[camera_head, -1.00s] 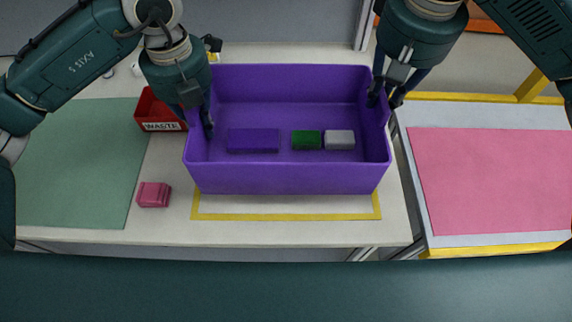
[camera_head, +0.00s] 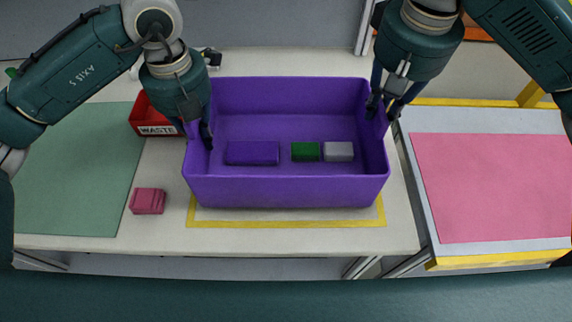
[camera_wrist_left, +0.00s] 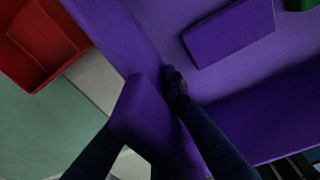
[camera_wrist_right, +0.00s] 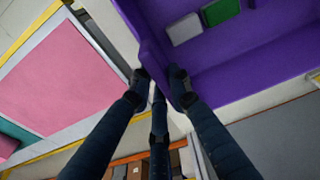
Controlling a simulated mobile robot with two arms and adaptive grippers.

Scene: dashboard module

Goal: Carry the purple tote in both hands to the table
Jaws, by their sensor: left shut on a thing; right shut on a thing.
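The purple tote (camera_head: 285,192) is in the middle of the head view, over a yellow-outlined area of the white table (camera_head: 400,232). It holds a purple block (camera_head: 252,153), a green block (camera_head: 305,151) and a grey block (camera_head: 338,151). My left gripper (camera_head: 198,138) is shut on the tote's left wall, with one finger inside; it also shows in the left wrist view (camera_wrist_left: 150,85). My right gripper (camera_head: 381,105) is shut on the right wall; the right wrist view shows its fingers (camera_wrist_right: 158,75) on either side of it. The tote's underside is hidden.
A red waste bin (camera_head: 152,118) stands left of the tote, close to my left gripper. A pink block (camera_head: 147,201) lies in front of it, beside a green mat (camera_head: 75,185). A pink mat (camera_head: 490,185) on a yellow-edged surface lies to the right.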

